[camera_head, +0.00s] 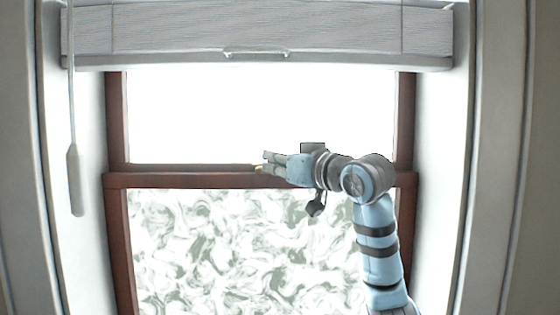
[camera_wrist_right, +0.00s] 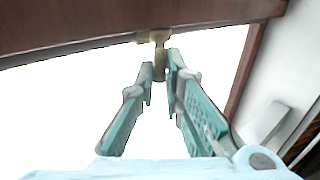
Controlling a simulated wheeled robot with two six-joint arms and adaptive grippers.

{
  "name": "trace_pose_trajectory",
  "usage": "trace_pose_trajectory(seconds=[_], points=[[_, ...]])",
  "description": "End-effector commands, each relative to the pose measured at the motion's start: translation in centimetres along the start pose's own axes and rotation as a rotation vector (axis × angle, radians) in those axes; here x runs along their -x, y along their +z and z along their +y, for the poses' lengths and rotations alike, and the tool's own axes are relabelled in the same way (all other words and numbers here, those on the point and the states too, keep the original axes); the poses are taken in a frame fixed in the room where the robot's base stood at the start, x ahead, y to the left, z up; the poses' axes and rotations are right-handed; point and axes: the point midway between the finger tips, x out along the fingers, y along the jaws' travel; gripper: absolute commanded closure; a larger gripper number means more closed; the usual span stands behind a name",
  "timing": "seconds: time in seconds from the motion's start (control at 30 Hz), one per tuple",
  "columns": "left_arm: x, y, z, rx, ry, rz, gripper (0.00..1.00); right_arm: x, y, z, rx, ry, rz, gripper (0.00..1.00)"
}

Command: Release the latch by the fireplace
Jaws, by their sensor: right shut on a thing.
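The latch (camera_wrist_right: 158,38) is a small brass-coloured piece on the brown window rail, at the top middle of the right wrist view. In the head view only a small yellowish bit of it (camera_head: 258,169) shows at my fingertips, on the rail's upper edge. My right gripper (camera_head: 264,162) reaches it from the right, with its arm rising from the lower right. In the right wrist view its two fingers (camera_wrist_right: 160,70) are shut on the lower part of the latch, one finger on each side. My left gripper is not in view.
The window rail (camera_head: 190,181) runs across between brown side frames. The lower pane (camera_head: 230,245) is patterned; the upper is bright white. A cord with a weight (camera_head: 75,180) hangs at left. White walls flank the recess.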

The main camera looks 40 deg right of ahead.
Motion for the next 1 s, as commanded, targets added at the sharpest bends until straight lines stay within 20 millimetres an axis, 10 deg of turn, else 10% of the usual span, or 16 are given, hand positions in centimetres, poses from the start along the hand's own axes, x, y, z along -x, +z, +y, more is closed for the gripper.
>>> trace_pose_trajectory(seconds=[0.53, 1.0], points=[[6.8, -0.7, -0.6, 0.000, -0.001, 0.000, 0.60, -0.5, -0.5, -2.4, -0.004, 0.322, -0.008, 1.00], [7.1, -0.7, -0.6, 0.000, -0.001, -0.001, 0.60, -1.2, 0.0, -3.5, 0.000, 0.592, -0.002, 1.00]])
